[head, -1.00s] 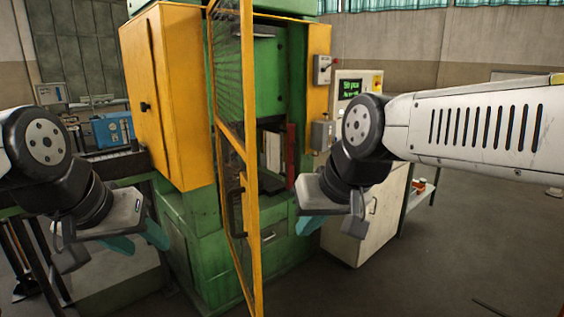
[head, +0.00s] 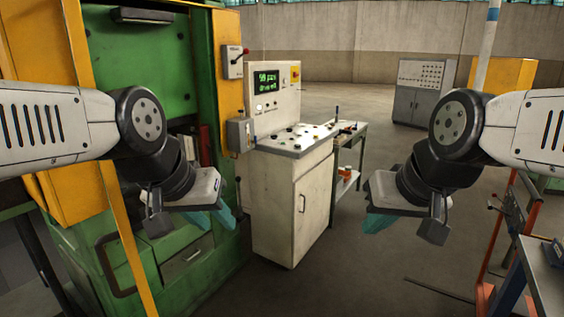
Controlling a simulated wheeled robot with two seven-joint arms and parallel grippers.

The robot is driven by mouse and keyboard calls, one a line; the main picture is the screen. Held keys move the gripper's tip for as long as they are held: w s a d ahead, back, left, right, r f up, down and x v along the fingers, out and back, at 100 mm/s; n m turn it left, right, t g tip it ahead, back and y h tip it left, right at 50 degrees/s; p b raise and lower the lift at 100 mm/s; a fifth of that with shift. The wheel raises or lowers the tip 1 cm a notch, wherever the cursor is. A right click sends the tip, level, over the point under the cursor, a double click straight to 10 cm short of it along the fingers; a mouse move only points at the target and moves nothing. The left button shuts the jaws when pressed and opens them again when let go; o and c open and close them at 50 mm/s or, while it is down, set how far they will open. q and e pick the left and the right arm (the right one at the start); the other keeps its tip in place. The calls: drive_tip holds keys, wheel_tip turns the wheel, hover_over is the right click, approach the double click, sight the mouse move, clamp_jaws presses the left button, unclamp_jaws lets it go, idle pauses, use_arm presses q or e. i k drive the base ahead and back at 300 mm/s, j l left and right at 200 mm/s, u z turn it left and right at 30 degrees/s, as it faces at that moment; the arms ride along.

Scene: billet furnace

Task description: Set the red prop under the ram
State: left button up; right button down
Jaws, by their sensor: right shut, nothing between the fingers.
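The red prop (head: 204,144) stands upright at the right side of the opening in the green press (head: 140,70). Only a narrow part of it shows, above my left wrist. The ram is not clearly visible; my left arm and the press frame cover much of the opening. My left gripper (head: 213,218) is in front of the press, lower in the picture than the prop and apart from it. Its teal fingers are spread and empty. My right gripper (head: 379,220) hangs over open floor, right of the white cabinet, with its fingers together and empty.
A white control cabinet (head: 285,200) with a lit screen stands right of the press. A small side table (head: 350,155) is behind it. A yellow guard frame (head: 125,235) is at the left. A blue-grey bench (head: 545,275) and orange stand are at the right. The floor between is clear.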

sight(203, 132)
drive_tip(key=i+l+z, duration=0.15)
drive_tip(key=i+z, duration=0.15)
drive_tip(key=i+l+z, duration=0.1)
drive_tip(key=i+z, duration=0.2)
drive_tip(key=i+u, duration=0.35)
drive_tip(key=i+l+u, duration=0.45)
drive_tip(key=u, duration=0.25)
drive_tip(key=i+l+u, duration=0.25)
drive_tip(key=u, duration=0.2)
drive_tip(key=i+l+u, duration=0.2)
drive_tip(key=l+u, duration=0.2)
drive_tip(key=i+u, duration=0.1)
drive_tip(key=i+j, duration=0.25)
drive_tip(key=i, duration=0.1)
